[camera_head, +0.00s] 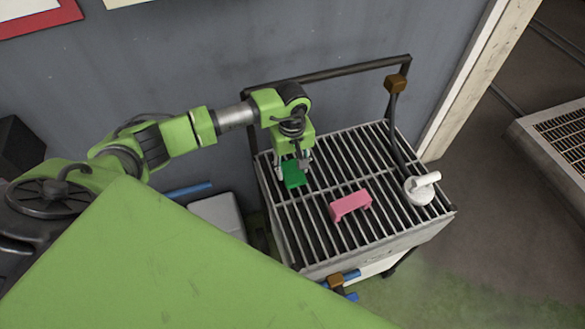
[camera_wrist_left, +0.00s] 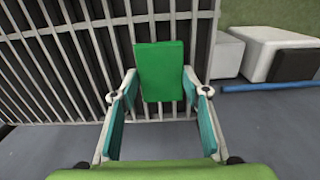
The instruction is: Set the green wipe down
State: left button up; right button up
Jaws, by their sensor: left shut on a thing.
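The green wipe (camera_head: 294,178) is a flat green piece at the left part of the slatted cart top (camera_head: 383,248). My left gripper (camera_head: 292,168) reaches down from above with its fingers at the wipe and is shut on it. In the left wrist view the wipe (camera_wrist_left: 160,66) shows as a green rectangle between the fingertips (camera_wrist_left: 159,84), with pale bars behind it. I cannot tell whether the wipe touches the bars. My right gripper is not in view.
A pink block (camera_head: 350,206) sits on the bars right of the wipe. A white fitting (camera_head: 420,190) stands at the right corner, near the dark handle frame (camera_head: 335,73). A grey wall rises behind the cart.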

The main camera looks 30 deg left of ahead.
pick_arm(q)
jog(key=shift+f, duration=0.8)
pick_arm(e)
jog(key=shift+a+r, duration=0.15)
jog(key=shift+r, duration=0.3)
pick_arm(q)
jog(key=shift+f, duration=0.1)
jog(key=shift+f, duration=0.15)
jog(key=o, duration=1)
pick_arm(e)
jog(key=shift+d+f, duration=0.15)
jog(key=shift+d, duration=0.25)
